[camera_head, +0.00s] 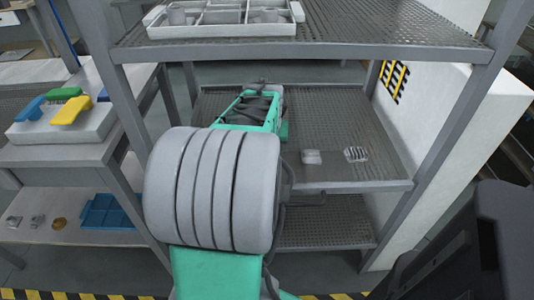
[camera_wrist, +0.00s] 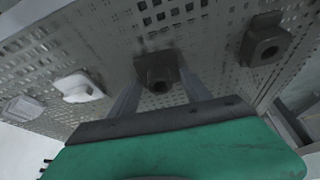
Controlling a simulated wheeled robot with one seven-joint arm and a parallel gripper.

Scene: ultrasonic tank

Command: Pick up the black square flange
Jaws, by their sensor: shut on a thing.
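My gripper (camera_wrist: 160,88) is shut on a black square flange (camera_wrist: 158,66) with a round raised hub, seen in the wrist view between the two grey fingers. The flange is at the perforated shelf; I cannot tell whether it touches it. A second black square flange (camera_wrist: 265,42) sits to the right, apart from the fingers. In the head view my arm hides the gripper and both black flanges.
A white flange (camera_wrist: 80,87) and a pale grey part (camera_wrist: 22,108) lie to the left in the wrist view. The head view shows the middle perforated shelf (camera_head: 350,120), rack posts, and an upper shelf (camera_head: 400,52) with a white divided tray (camera_head: 222,32).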

